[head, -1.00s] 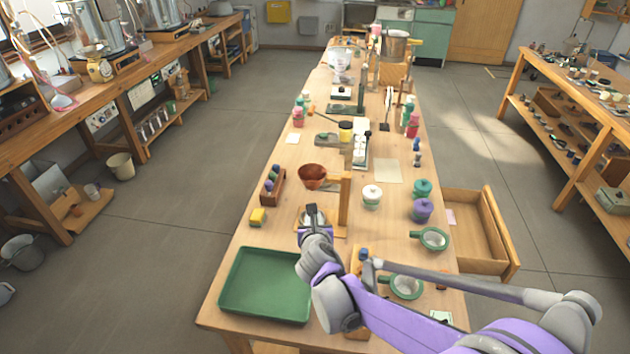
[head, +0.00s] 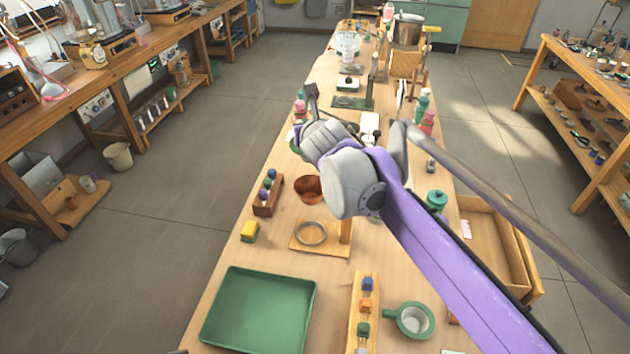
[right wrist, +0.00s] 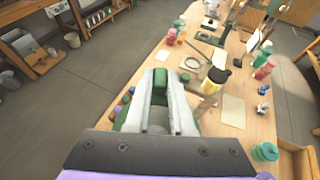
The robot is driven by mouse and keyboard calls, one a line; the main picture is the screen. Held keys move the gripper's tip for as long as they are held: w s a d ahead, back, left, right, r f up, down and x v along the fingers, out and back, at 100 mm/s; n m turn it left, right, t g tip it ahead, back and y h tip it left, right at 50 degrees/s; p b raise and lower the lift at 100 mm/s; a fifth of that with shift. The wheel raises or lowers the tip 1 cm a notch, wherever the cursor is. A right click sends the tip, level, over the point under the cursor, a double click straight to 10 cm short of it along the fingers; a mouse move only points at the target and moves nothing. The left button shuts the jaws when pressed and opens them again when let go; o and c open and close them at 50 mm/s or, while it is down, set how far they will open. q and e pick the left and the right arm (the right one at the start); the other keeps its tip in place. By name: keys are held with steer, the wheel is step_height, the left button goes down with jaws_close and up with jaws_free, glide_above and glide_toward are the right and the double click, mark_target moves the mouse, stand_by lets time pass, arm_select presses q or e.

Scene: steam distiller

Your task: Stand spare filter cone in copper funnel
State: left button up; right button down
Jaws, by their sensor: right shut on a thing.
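A reddish-brown, bowl-shaped vessel (head: 308,190), which looks like the copper funnel, stands on the table left of my right arm, partly covered by it. My right gripper (head: 311,93) is raised over the table beyond it. In the right wrist view the gripper (right wrist: 160,82) is shut on a green piece (right wrist: 159,88). The lower part of this held thing is hidden by the fingers, so I cannot tell its full shape or whether it is the filter cone. My left gripper is out of view.
A wooden stand (head: 327,250) with an empty metal ring is nearer me. A yellow-and-black bottle (right wrist: 215,80) stands beyond the gripper.

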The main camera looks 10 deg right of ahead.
steer(key=shift+w+d+f, duration=0.1)
steer(key=shift+w+f, duration=0.1)
steer(key=shift+w, duration=0.1)
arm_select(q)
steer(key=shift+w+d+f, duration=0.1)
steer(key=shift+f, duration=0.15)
arm_select(e)
steer(key=shift+s+f, duration=0.2)
steer(key=shift+f, duration=4.55)
arm_select(q)
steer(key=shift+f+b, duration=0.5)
steer(key=shift+b, duration=0.15)
arm_select(e)
steer(key=shift+f, duration=0.55)
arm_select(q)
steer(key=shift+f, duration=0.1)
arm_select(e)
steer(key=shift+f, duration=0.1)
steer(key=c, duration=0.8)
jaws_free()
